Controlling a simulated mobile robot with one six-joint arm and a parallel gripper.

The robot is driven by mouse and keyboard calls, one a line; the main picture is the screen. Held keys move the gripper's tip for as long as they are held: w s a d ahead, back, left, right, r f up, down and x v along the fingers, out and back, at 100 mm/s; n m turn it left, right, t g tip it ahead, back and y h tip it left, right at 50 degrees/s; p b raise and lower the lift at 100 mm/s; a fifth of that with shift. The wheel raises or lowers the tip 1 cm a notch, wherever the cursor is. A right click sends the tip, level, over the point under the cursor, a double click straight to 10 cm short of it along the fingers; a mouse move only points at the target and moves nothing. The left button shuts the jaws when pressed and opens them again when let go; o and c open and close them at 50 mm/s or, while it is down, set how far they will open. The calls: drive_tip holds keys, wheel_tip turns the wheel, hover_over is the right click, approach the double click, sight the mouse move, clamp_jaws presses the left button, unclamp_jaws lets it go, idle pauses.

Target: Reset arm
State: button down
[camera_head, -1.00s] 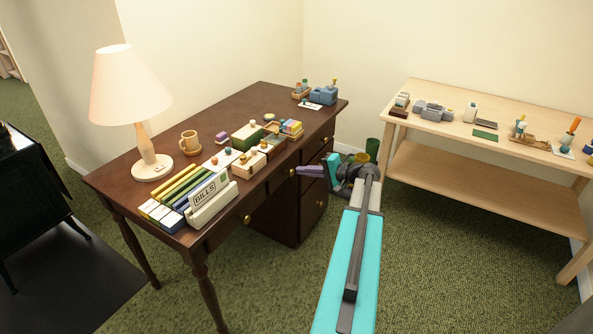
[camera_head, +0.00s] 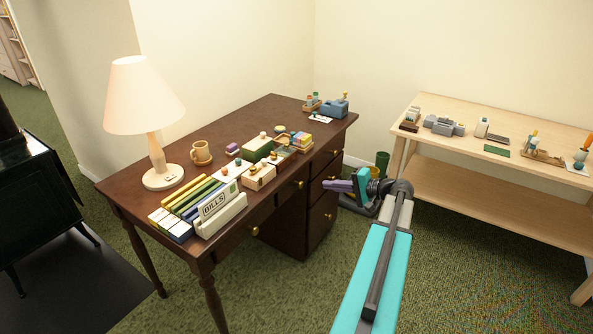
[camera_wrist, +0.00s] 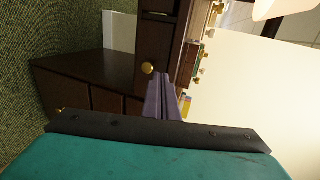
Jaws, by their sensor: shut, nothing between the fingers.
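My gripper (camera_head: 334,186) is in the head view, at the end of my teal arm, in front of the desk's right-hand drawers. Its purple-grey fingers are shut with nothing between them. In the wrist view the shut fingers (camera_wrist: 160,96) point towards the dark wood desk, near a brass drawer knob (camera_wrist: 147,67). The fingers appear apart from the desk, though the exact gap is hard to tell.
The brown desk (camera_head: 120,185) carries a lamp (camera_head: 145,95), a mug (camera_head: 201,153), a "BILLS" file holder (camera_head: 221,214) and several small boxes. A light wood bench (camera_head: 480,205) with tools stands right. A green bin (camera_head: 382,160) stands behind my gripper. Carpet in front is clear.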

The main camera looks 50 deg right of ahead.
drive_tip(key=w+a+f+n+g+y+p, duration=0.1)
drive_tip(key=w+a+f+n+g, duration=0.15)
drive_tip(key=a+f, duration=0.75)
drive_tip(key=w+a+f+n+g+y+p, duration=0.15)
drive_tip(key=a+f+g, duration=0.35)
drive_tip(key=a, duration=0.9)
drive_tip(key=w+a+f+n+g+y+p, duration=0.2)
drive_tip(key=a+f+g, duration=0.1)
drive_tip(key=a+f, duration=0.7)
drive_tip(key=s+a+f+n+g, duration=0.1)
drive_tip(key=s+a+f, duration=0.1)
drive_tip(key=a, duration=0.3)
drive_tip(key=s+a+f+n+g, duration=0.1)
drive_tip(key=s+a+f+g, duration=0.15)
drive_tip(key=a, duration=0.25)
drive_tip(key=s+a+f+n+g+h+p, duration=0.1)
drive_tip(key=s+a+f+n+g+h, duration=0.1)
drive_tip(key=s+a, duration=0.2)
drive_tip(key=s+a+f+n+g+h+p, duration=0.1)
drive_tip(key=s+a+f+n+h, duration=0.1)
drive_tip(key=s, duration=0.7)
drive_tip(key=s+a+f+n+g+h+p, duration=0.1)
drive_tip(key=s+a+n+g+h+p, duration=0.1)
drive_tip(key=s+a, duration=0.3)
drive_tip(key=shift+s+a+f+n+g+h, duration=0.35)
drive_tip(key=shift+s+n+h, duration=0.3)
drive_tip(key=shift+s+n, duration=0.4)
drive_tip(key=shift+s, duration=0.1)
